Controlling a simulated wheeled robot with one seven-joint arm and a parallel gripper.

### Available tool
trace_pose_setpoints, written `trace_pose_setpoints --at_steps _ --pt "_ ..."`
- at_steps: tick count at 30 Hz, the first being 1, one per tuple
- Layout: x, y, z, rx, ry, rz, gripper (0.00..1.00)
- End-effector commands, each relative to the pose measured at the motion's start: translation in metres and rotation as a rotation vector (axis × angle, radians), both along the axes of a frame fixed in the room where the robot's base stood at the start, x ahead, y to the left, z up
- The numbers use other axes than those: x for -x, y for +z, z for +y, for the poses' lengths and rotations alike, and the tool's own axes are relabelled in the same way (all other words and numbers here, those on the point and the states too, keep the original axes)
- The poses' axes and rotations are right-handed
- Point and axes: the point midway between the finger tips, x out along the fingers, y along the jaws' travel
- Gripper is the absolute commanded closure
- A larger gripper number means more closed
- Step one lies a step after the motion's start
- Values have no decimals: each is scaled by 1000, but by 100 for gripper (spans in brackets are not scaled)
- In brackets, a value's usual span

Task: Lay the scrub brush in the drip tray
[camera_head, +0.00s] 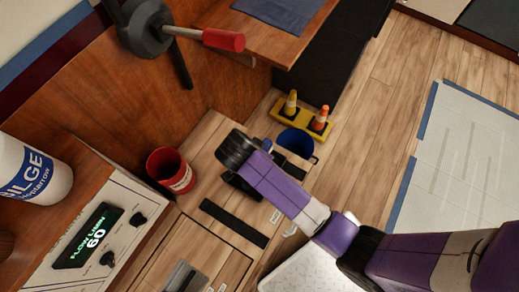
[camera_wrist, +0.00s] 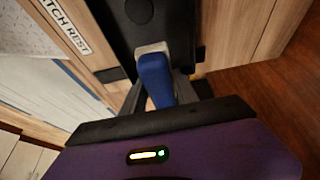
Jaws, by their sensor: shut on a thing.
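My gripper shows in the wrist view (camera_wrist: 160,92), its dark fingers on both sides of a blue handle (camera_wrist: 156,78) with a pale grey end. I cannot tell for certain whether this is the scrub brush, as bristles do not show. Behind it is a black surface. In the head view my gripper (camera_head: 240,186) is low beside the wooden cabinet top, mostly hidden by my wrist, and the held thing cannot be made out. I cannot clearly identify the drip tray; a white speckled surface with a rounded corner (camera_head: 300,272) lies at the bottom, partly behind my arm.
A yellow holder (camera_head: 283,115) carries small cones. A control panel (camera_head: 92,238) and a white bottle (camera_head: 35,172) are at left. Open floor (camera_head: 385,110) lies to the right.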

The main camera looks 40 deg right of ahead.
Motion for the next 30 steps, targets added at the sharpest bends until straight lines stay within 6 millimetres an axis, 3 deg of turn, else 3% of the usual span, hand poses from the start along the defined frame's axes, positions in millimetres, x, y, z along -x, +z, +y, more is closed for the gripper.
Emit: trace_pose_setpoints --at_steps 3,10,18,27,28,30 --pt "0 -18 0 0 1 1 100" --pt "0 -31 0 0 0 0 100" --pt "0 -66 0 0 1 1 100" --pt "0 -67 0 0 0 0 100" --pt "0 -67 0 0 0 0 60" --pt "0 -67 0 0 0 0 47"
